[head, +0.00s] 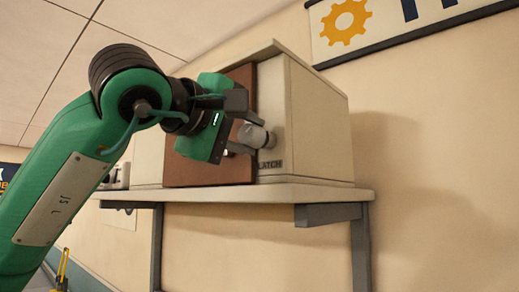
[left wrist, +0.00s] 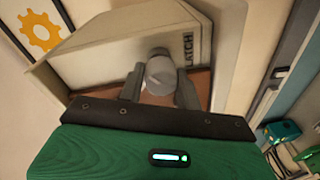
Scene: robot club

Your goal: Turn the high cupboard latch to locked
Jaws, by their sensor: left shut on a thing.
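The high cupboard (head: 305,120) is a cream box with a brown front panel, standing on a wall shelf. Its latch (head: 253,137) is a grey round knob on the cream strip beside the brown panel, above the printed word LATCH. My left gripper (head: 243,127) is at the knob with a finger on either side, shut on it. In the left wrist view the latch (left wrist: 160,75) sits between the two grey fingers (left wrist: 160,88), with a slot line across its face. The fingers and gripper body hide part of the knob and the panel. My right gripper is in neither view.
The shelf (head: 330,193) has grey brackets (head: 360,240) below it. A sign with an orange gear (head: 345,22) hangs on the wall at upper right. Green and dark objects (left wrist: 283,131) show low at the right in the left wrist view. The wall right of the cupboard is clear.

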